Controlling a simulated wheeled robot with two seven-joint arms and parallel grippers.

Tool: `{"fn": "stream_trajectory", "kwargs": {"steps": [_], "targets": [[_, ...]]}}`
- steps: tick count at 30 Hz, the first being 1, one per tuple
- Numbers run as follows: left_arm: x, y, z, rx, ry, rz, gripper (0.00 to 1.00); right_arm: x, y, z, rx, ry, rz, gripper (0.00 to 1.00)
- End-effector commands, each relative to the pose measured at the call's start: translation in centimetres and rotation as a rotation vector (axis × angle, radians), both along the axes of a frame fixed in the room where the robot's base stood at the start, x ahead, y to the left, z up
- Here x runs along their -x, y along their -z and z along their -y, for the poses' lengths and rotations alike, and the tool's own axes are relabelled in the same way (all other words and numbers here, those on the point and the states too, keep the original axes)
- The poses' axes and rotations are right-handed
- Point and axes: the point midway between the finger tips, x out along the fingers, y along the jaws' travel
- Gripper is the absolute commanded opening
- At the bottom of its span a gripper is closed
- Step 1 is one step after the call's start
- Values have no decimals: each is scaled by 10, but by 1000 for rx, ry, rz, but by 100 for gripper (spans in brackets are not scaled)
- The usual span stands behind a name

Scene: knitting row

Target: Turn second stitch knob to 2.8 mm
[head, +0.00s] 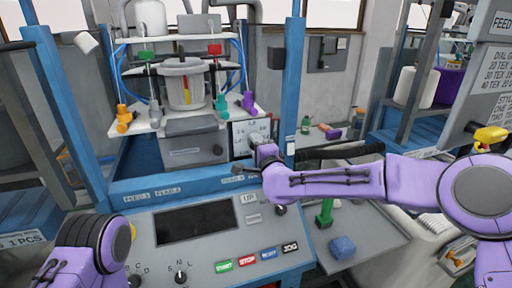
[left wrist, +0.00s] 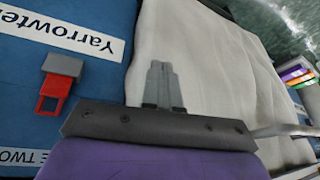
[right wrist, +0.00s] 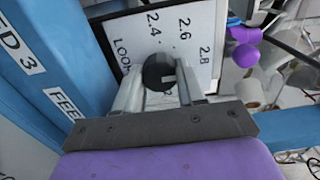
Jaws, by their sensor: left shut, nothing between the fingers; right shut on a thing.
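A white dial plate (right wrist: 200,40) marked 2.4, 2.6 and 2.8 fills the middle of the right wrist view; it also shows in the head view (head: 239,139). A round dark stitch knob (right wrist: 158,72) sits on it. My right gripper (right wrist: 160,85) is shut on this knob, one finger on each side. Which way the knob points is not clear. In the head view my right gripper (head: 264,153) is at the plate's right side and hides the knob. My left gripper (left wrist: 161,82) is shut and empty, away from the dial, above a pale cloth-like surface.
A blue upright post (head: 292,80) stands just right of the dial. A control panel (head: 140,262) with a dark screen and coloured buttons lies in front. A shelf (head: 140,128) with colored yarn guides is above left. A blue lump (head: 342,246) lies on the right-hand tray.

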Motion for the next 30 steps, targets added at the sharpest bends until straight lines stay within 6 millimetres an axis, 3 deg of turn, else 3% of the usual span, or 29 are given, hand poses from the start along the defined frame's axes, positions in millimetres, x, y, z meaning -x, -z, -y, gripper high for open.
{"fn": "stream_trajectory", "kwargs": {"steps": [8,9,11,12,22,30], "targets": [[0,0,0,0,0,0,0,0,0,0,0,1,0,9],[0,0,0,0,0,0,0,0,0,0,0,1,0,43],[0,0,0,0,0,0,0,0,0,0,0,1,0,62],[0,0,0,0,0,0,0,0,0,0,0,1,0,65],[0,4,0,0,0,0,0,5,1,2,-1,0,1,65],[0,31,0,0,0,0,0,60,4,21,-3,1,2,65]]}}
